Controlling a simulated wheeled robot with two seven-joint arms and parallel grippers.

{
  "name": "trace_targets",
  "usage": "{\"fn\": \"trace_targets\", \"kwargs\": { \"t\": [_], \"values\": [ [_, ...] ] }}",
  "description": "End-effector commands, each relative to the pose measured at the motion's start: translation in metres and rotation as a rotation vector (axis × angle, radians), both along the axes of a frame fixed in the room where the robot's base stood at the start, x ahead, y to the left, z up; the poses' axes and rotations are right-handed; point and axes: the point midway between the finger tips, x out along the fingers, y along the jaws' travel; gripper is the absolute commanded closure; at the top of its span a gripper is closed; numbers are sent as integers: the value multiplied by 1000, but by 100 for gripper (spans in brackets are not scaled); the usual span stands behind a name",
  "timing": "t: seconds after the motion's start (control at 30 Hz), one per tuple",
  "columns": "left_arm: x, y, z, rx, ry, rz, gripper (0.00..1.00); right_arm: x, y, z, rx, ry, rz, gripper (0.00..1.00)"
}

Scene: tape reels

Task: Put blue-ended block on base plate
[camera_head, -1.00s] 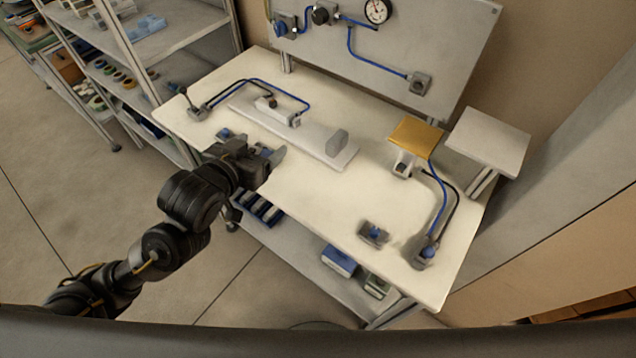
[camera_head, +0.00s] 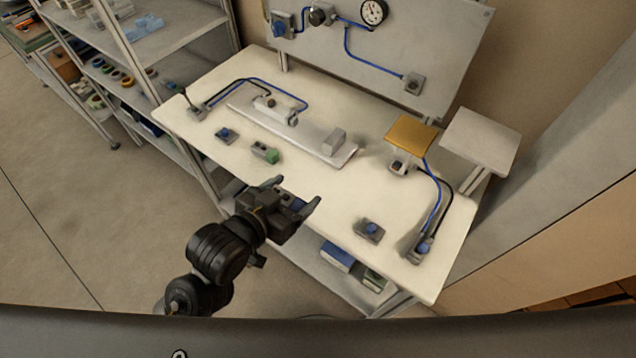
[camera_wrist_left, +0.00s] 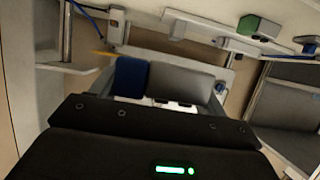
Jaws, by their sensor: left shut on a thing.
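The blue-ended block (camera_wrist_left: 131,77) lies across between the fingers of my left gripper (camera_wrist_left: 165,88) in the left wrist view. One end is blue and the rest is grey. In the head view my left gripper (camera_head: 294,194) is shut on it near the table's front edge, and the block is mostly hidden there. The long grey base plate (camera_head: 300,138) lies on the white table, behind and to the right of my gripper and apart from it. A grey block (camera_head: 333,140) stands at its right end, and a fixture (camera_head: 268,104) sits near its left end. My right gripper is out of view.
A green-ended block (camera_head: 266,152) lies in front of the plate, with a blue-knobbed unit (camera_head: 225,134) to its left. Another blue-knobbed unit (camera_head: 369,230) is at the front right. A yellow-topped stand (camera_head: 409,134) and cabled fixture (camera_head: 421,248) occupy the right. A gauge panel rises behind.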

Motion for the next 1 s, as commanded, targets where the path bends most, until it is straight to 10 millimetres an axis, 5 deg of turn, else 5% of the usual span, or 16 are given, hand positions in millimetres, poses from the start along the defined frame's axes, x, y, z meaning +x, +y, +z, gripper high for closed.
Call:
{"fn": "trace_targets", "kwargs": {
  "t": [0.4, 0.6, 1.0],
  "values": [
    [86, -44, -51, 3, 0, 1, 52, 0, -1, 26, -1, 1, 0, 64],
    [105, -55, -78, 1, 0, 2, 52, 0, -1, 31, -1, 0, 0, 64],
    [117, -61, -101, 2, 1, 2, 52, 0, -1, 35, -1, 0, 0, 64]
  ]
}}
